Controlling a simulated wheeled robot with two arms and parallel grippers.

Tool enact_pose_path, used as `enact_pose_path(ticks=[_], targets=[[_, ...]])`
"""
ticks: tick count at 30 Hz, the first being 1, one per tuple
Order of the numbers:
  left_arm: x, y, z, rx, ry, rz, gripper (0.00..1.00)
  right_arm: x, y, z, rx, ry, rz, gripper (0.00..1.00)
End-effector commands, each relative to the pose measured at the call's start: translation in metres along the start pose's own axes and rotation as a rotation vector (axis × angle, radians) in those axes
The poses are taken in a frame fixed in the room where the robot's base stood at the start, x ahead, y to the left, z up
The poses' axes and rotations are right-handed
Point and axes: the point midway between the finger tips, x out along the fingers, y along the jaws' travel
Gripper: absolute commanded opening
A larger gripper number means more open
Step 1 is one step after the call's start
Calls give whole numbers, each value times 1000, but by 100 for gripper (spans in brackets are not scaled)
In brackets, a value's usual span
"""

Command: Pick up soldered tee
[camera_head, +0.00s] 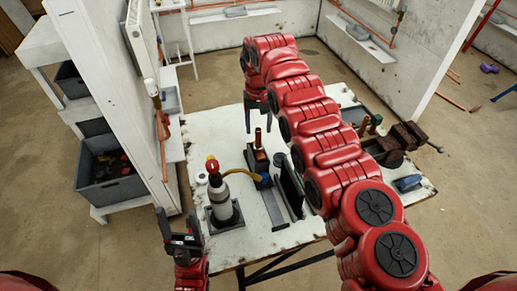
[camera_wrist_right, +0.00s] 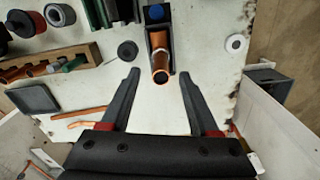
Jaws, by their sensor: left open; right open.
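A copper soldered tee (camera_head: 258,139) stands in a small dark holder on the white worktable, left of the middle. In the right wrist view the copper fitting (camera_wrist_right: 159,55) sits ahead of the fingers, with its open pipe end facing the camera. My right gripper (camera_head: 259,117) reaches across the table and hangs above and just behind the tee. In its wrist view the open fingers (camera_wrist_right: 159,75) lie either side of the fitting, with gaps on both sides. My left gripper (camera_head: 180,229) is open and empty at the table's front left, away from the tee.
A torch (camera_head: 218,190) with a yellow hose stands left of the tee. A dark upright plate (camera_head: 290,184) stands to its right. A vise (camera_head: 407,140) is at the table's right end. A white wall panel (camera_head: 125,90) borders the left side.

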Motion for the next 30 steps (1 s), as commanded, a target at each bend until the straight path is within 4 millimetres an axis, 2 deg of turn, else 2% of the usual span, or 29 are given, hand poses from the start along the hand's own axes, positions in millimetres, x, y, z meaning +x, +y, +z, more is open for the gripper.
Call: enact_pose_path(ticks=[8,11,13,17,23,30], targets=[[11,0,-2,0,0,0,64,12,1,1,2,-2,-1,62],[22,-1,-4,0,0,0,64,20,0,2,0,-3,-2,62],[29,-1,-5,0,0,0,64,34,-1,4,-1,-4,-1,62],[30,-2,-5,0,0,0,64,53,0,4,0,-4,1,62],[29,-2,-5,0,0,0,64,55,0,2,0,2,0,62],[29,-2,-5,0,0,0,64,55,0,2,0,1,0,20]])
